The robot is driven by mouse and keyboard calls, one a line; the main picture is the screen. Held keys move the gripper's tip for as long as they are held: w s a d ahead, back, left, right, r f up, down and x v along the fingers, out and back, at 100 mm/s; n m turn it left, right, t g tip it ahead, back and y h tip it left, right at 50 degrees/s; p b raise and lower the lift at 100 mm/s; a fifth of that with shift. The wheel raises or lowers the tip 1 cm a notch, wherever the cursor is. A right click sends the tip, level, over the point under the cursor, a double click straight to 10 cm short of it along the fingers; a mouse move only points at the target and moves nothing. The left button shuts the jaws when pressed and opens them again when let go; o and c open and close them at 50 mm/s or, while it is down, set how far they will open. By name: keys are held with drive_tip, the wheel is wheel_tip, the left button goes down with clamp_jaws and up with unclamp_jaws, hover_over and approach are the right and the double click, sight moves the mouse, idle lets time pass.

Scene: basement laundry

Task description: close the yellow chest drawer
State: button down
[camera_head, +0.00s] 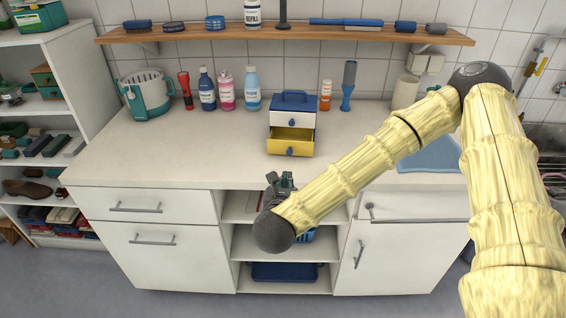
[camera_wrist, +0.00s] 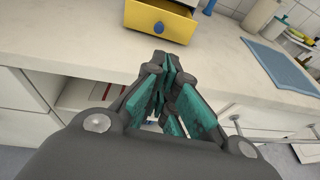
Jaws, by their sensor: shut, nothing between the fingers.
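A small chest (camera_head: 292,118) with a blue lid and handle and a white upper drawer stands on the counter. Its lower yellow drawer (camera_head: 290,142) is pulled out toward the front and has a blue knob. In the wrist view the yellow drawer (camera_wrist: 158,24) shows at the top, ahead of the fingertips, with its blue knob facing me. My gripper (camera_head: 281,182) is in front of the counter's front edge, nearer than the drawer and apart from it. In the wrist view my gripper (camera_wrist: 163,75) is shut with nothing between its teal-padded fingers.
The white counter (camera_head: 200,155) is clear in front of the chest. A blue mat (camera_head: 430,155) lies right. A wooden shelf (camera_head: 220,34) hangs above.

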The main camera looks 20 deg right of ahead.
drive_tip(key=w, duration=0.1)
drive_tip(key=p, duration=0.4)
approach(290, 148)
drive_tip(key=w+f, duration=0.1)
drive_tip(key=f, duration=0.1)
drive_tip(key=w+d+f, duration=0.1)
drive_tip(key=w, duration=0.1)
drive_tip(key=shift+w+d+f, duration=0.15)
drive_tip(key=shift+w+f, duration=0.15)
drive_tip(key=shift+f, duration=0.1)
drive_tip(key=b+x, duration=0.1)
drive_tip(key=x, duration=0.1)
drive_tip(key=r+b+x, duration=0.1)
drive_tip(key=x, duration=0.1)
drive_tip(key=b+x, duration=0.2)
drive_tip(key=shift+w+d+r, duration=0.15)
drive_tip(key=shift+w+d, duration=0.1)
drive_tip(key=shift+w, duration=0.25)
drive_tip(key=shift+w+d+r, duration=0.15)
drive_tip(key=shift+w+d, duration=0.05)
drive_tip(key=shift+w, duration=0.35)
